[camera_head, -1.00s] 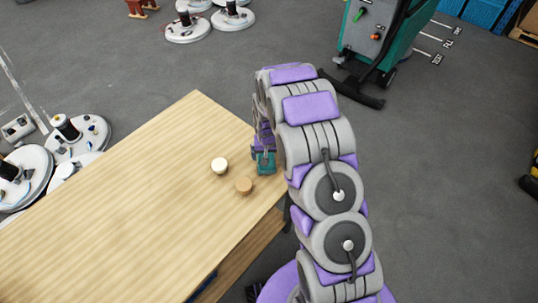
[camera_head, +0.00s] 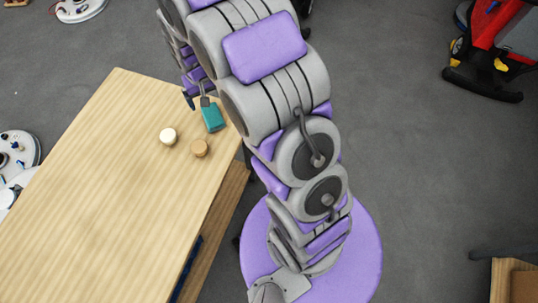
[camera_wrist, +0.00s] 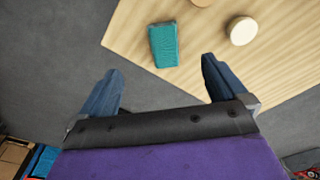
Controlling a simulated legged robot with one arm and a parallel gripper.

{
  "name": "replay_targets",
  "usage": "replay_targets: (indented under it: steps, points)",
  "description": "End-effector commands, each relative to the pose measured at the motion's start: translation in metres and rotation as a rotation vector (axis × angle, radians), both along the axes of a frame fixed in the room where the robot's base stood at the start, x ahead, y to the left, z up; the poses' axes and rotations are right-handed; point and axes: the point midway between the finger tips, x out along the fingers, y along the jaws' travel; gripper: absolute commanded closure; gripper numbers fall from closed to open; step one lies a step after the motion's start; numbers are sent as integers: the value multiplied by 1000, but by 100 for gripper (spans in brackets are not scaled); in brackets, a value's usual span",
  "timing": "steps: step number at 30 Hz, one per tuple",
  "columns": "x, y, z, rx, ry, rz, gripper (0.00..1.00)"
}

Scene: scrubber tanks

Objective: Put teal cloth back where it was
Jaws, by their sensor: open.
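The teal cloth (camera_head: 212,117) is a small folded block lying on the wooden table (camera_head: 120,160) near its far right corner. It also shows in the wrist view (camera_wrist: 163,45), flat on the wood close to the table's edge. My gripper (camera_head: 197,99) is over that corner, close to the cloth in the head view. In the wrist view its two blue fingers (camera_wrist: 160,65) are spread wide and empty, with the cloth just ahead of the gap between them and apart from both.
A cream round knob (camera_head: 168,136) and a tan round knob (camera_head: 200,148) stand on the table left of and below the cloth. The rest of the tabletop is bare. A red machine (camera_head: 505,45) stands on the grey floor at upper right.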

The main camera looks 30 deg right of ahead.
Motion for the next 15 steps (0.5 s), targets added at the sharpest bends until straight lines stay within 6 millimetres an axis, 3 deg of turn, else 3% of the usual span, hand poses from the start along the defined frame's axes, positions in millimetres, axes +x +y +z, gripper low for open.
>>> replay_targets:
  steps: [1, 6, 15]
  points:
    - [-13, -2, 20, 2, 2, 3, 1]
    - [-67, -6, 65, 4, 50, 23, 1]
    - [-173, -3, 126, 7, 132, 62, 1]
